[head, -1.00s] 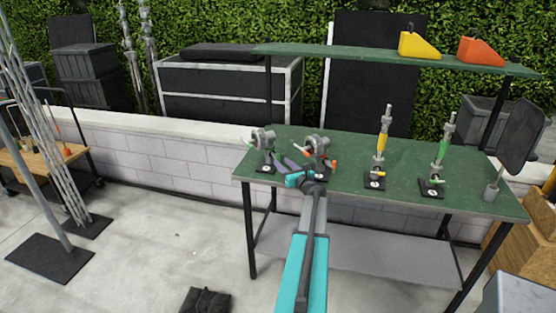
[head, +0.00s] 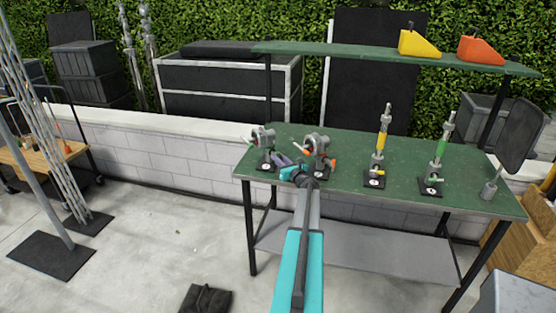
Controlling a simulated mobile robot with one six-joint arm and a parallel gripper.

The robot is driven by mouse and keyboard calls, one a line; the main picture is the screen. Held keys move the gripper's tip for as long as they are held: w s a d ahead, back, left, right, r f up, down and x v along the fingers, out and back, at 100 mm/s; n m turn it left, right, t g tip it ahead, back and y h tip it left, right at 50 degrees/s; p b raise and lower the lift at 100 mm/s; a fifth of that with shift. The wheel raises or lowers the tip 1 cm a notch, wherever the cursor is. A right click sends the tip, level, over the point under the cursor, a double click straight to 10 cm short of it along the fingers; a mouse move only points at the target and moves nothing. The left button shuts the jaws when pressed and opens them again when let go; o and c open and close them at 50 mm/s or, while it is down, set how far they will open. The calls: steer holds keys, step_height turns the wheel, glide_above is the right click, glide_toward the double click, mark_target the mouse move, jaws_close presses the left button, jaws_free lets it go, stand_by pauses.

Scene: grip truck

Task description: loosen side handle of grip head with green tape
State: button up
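The grip head (head: 264,139) at the left end of the green table has a small green mark low on its post, which I take to be the green tape. A handle sticks out at its upper left. A second grip head (head: 318,144) with orange-red parts stands to its right. My gripper (head: 276,159) reaches in from the front, its purple-grey fingers pointing left at the first grip head's post. The fingers are close to the post; contact and finger gap are too small to tell. My wrist partly covers the second head's base.
On the table (head: 345,189) stand a yellow-banded post (head: 381,143) and a green-banded post (head: 441,150). A dark flat panel (head: 519,135) stands at the right end. An upper shelf (head: 350,56) holds yellow and orange wedges. The table's front middle is clear.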

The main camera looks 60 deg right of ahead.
jaws_close()
steer(key=shift+w+a, duration=0.1)
steer(key=shift+a, duration=0.35)
steer(key=shift+d, duration=0.35)
steer(key=shift+s+d+r+n+b, duration=0.2)
steer(key=shift+d+n+b, duration=0.15)
steer(key=shift+b, duration=0.5)
steer(key=shift+a+f+n+b, duration=0.25)
steer(key=shift+n+b, duration=0.7)
steer(key=shift+b, duration=0.8)
steer(key=shift+a+f, duration=0.1)
steer(key=shift+f, duration=0.05)
steer(key=o, duration=0.6)
jaws_free()
